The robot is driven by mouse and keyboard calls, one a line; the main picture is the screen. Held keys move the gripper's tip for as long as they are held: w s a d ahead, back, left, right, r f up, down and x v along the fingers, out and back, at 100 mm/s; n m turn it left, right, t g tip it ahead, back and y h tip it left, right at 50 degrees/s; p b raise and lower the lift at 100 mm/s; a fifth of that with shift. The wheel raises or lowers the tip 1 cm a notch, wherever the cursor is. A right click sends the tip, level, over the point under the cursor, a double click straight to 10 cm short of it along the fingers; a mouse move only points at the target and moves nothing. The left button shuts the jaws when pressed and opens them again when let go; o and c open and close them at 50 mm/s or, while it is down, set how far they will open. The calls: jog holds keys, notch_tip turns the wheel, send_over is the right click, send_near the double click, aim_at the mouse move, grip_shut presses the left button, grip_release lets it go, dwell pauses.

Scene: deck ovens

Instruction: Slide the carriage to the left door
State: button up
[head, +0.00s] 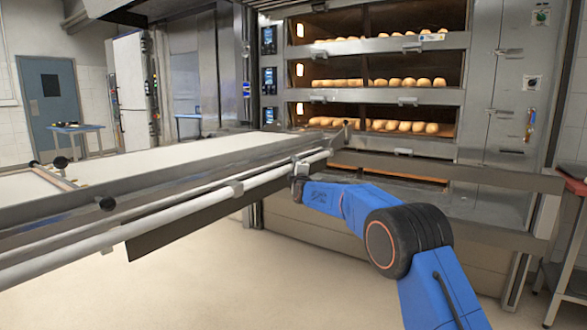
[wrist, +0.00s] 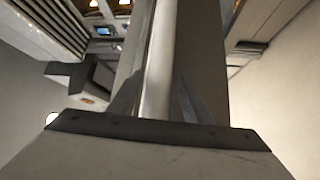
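The carriage (head: 170,172) is a long loader with a pale flat top. It runs from the left foreground to the front of the deck oven. A pale round bar (head: 150,216) runs along its near side on brackets, and shows in the wrist view (wrist: 160,60). My gripper (head: 299,174) is at this bar near its oven end. In the wrist view the bar passes between my gripper's fingers (wrist: 157,105); whether they press on it I cannot tell. The lower deck's left handle is hidden.
Bread rolls (head: 400,126) fill several lit oven decks. A control panel column (head: 268,80) stands left of them. A blue room door (head: 50,95) is at the far left. A red-topped table (head: 575,185) stands at the right edge. The floor (head: 220,280) below the carriage is clear.

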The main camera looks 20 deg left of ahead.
jog(key=v, duration=1.7)
jog(key=shift+s, duration=0.25)
jog(key=shift+d, duration=0.15)
jog(key=s+d+m+g+h, duration=0.25)
jog(key=s+d, duration=0.45)
jog(key=d, duration=0.4)
jog(key=s+d+m+g+h, duration=0.1)
jog(key=s+d+m, duration=0.3)
jog(key=s+d, duration=0.55)
jog(key=s+d+m+g+h, duration=0.2)
jog(key=s+d+m, duration=0.25)
jog(key=d, duration=0.75)
jog(key=s+d+f+m+g+h, duration=0.1)
jog(key=s+d+f, duration=0.4)
jog(key=s, duration=0.8)
jog(key=s+d+f+m+g+h, duration=0.1)
jog(key=s+d+f+m+g, duration=0.2)
jog(key=s, duration=1)
jog(key=s+d+f+m+g+h, duration=0.1)
jog(key=s+d+f+m+g, duration=0.2)
jog(key=s+d+f+m, duration=0.3)
jog(key=s+d+f, duration=0.2)
jog(key=s+d, duration=0.3)
jog(key=s, duration=0.3)
jog(key=shift+m, duration=0.4)
jog(key=shift+d+r, duration=0.1)
jog(key=shift+d, duration=0.05)
